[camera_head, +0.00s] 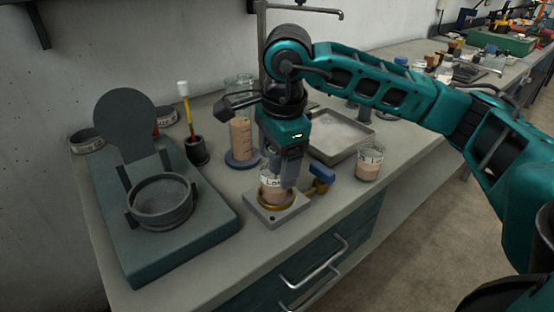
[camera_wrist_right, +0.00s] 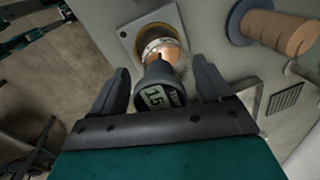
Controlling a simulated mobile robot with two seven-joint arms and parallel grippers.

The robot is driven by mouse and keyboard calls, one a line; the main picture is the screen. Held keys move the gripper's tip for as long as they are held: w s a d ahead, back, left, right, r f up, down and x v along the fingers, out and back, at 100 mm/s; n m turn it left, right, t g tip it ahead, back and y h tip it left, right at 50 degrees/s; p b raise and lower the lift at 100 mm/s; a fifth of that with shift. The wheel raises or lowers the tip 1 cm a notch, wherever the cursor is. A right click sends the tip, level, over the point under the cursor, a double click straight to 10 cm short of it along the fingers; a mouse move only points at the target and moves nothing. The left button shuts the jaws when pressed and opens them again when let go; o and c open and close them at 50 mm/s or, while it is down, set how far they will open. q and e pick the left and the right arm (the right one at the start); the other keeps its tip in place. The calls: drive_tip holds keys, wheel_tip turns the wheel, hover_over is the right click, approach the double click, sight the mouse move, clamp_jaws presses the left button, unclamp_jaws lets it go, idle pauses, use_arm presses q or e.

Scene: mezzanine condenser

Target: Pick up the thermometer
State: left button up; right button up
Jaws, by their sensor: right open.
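The thermometer (camera_wrist_right: 160,97) has a dark round head with a pale digital display. In the right wrist view it stands between the fingers of my right gripper (camera_wrist_right: 161,76), with a visible gap on each side. Its head is in front of a small glass beaker (camera_wrist_right: 170,48) with brown contents. In the head view this labelled beaker (camera_head: 270,189) sits in a brass ring on a square plate (camera_head: 294,208). My right gripper (camera_head: 287,180) points down just over it, open, and hides most of the thermometer there. My left gripper is not in view.
A green-grey device with a round dark bowl (camera_head: 162,202) stands at left. Behind the beaker are a brown spool (camera_head: 241,136) and a metal tray (camera_head: 340,134). A blue-handled valve (camera_head: 321,176) and another beaker (camera_head: 369,163) are at right. The counter's front strip is clear.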

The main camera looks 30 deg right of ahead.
drive_tip(key=shift+c, duration=0.3)
drive_tip(key=c, duration=1.2)
drive_tip(key=shift+c, duration=0.2)
drive_tip(key=shift+r, duration=0.2)
